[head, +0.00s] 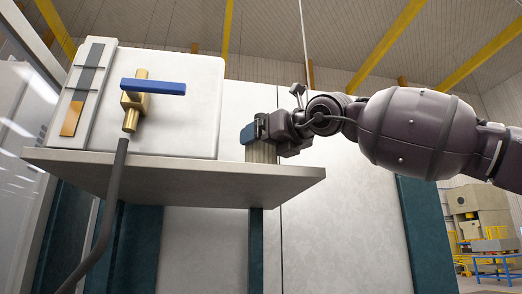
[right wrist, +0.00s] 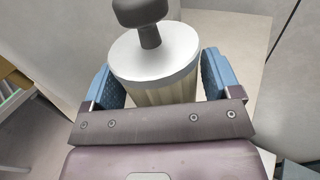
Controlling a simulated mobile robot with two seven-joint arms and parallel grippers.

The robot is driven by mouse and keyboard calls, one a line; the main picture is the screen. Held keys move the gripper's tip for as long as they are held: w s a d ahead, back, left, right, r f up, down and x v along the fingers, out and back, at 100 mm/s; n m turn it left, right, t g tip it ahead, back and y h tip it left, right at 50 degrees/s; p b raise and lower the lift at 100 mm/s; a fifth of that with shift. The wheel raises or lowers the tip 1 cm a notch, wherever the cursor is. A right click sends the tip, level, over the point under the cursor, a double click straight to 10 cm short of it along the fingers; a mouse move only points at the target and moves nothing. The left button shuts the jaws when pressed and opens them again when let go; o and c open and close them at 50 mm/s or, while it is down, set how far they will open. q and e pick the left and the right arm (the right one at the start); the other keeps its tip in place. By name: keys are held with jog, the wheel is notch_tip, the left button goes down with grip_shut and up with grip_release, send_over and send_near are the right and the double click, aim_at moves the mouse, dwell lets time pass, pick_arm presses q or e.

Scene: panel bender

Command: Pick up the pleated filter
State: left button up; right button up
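The pleated filter (right wrist: 165,92) is a beige ribbed cylinder with a pale grey round cap and a dark knob on top. In the head view its ribbed lower part (head: 262,153) shows at the right end of the grey shelf (head: 190,183); its top is hidden behind my right gripper (head: 256,132). In the right wrist view, the blue fingers of my right gripper (right wrist: 163,82) stand on either side of the filter, with narrow gaps beside its body, so the gripper looks open around it. My left gripper is not in view.
A pale box (head: 195,105) with a brass valve and blue handle (head: 153,87) stands on the shelf left of the filter. A dark hose (head: 105,210) hangs from the valve past the shelf's front edge. A large white panel rises behind.

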jog(key=c, duration=0.7)
jog(key=shift+r, duration=0.1)
